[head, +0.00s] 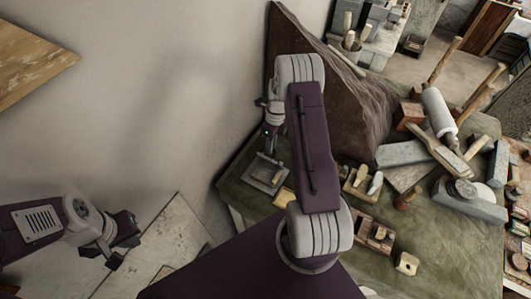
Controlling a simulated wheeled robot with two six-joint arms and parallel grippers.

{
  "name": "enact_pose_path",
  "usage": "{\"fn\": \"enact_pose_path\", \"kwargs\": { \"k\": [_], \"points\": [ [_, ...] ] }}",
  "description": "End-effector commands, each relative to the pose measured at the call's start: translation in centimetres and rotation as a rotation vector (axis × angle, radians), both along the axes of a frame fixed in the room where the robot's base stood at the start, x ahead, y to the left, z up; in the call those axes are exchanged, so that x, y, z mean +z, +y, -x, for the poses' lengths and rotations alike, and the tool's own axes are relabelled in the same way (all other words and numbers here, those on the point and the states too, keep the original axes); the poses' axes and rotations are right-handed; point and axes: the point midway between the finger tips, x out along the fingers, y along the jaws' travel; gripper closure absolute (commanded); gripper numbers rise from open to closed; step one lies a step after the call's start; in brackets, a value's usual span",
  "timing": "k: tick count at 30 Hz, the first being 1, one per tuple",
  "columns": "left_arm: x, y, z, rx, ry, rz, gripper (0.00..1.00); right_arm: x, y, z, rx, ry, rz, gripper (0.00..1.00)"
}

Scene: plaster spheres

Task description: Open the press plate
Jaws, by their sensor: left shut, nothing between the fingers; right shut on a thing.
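A small grey plate, which looks like the press plate (261,181), lies near the left corner of the green-covered table. My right gripper (269,151) reaches down right at its back edge and is shut on part of it. The fingertips are small and dark, so the exact grip point is hard to see. The plate's tilt cannot be told clearly. My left gripper (117,259) is shut and empty, far to the left, off the table.
The table (239,204) holds wooden blocks (375,235), a mallet-like tool (440,148), a white roller (437,110) and a grey block (402,153) to the right. A dark draped mound (340,95) stands behind. Pale floor lies open at left.

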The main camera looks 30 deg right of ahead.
Motion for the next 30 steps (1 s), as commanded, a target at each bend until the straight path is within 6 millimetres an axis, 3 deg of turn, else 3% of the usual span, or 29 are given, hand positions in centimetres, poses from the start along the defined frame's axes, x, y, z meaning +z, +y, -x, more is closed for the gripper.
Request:
{"fn": "enact_pose_path", "kwargs": {
  "k": [15,30],
  "points": [
    [-2.3,0.0,0.0,0.0,0.0,0.0,1.0,-1.5,-4.4,-2.1,0.002,0.009,-0.004,1.0],
    [-4.0,0.0,0.0,0.0,0.0,0.0,1.0,-2.6,-6.6,-3.4,0.003,0.005,-0.003,1.0]
  ]
}}
